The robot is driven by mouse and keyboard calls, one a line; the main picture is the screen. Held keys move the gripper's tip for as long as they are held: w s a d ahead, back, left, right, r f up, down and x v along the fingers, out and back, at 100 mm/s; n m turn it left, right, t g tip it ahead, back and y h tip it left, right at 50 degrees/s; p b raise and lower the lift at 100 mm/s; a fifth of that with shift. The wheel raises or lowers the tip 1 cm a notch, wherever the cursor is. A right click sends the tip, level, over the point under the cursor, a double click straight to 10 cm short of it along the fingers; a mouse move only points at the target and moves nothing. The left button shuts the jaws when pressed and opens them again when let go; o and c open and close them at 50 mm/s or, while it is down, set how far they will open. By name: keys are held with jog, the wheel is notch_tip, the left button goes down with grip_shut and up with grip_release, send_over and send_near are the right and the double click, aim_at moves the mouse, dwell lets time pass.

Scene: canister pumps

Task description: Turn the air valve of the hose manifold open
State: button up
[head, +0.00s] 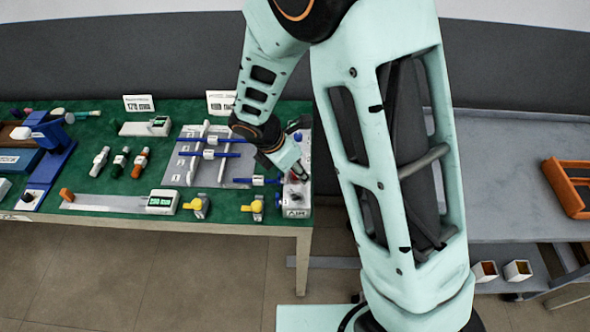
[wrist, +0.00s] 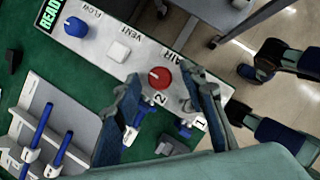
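The hose manifold is a light grey box (wrist: 100,55) running diagonally in the wrist view. It stands at the right end of the green bench in the head view (head: 299,202). Its air valve is a round red knob (wrist: 160,77) with a pale mark, beside the AIR label. My gripper (wrist: 163,80) is open, with one finger to each side of the red knob and visible gaps between. Whether the fingertips are down at knob height cannot be told. In the head view my gripper (head: 293,168) is over the manifold, and the knob is mostly hidden.
The manifold also carries a white VENT button (wrist: 118,51), a blue FLOW knob (wrist: 76,27) and a green READY display (wrist: 48,14). Blue-handled parts lie on a grey rack (head: 213,172) left of my gripper. A grey table (head: 510,205) stands to the right.

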jog(key=shift+f, duration=0.2)
grip_shut()
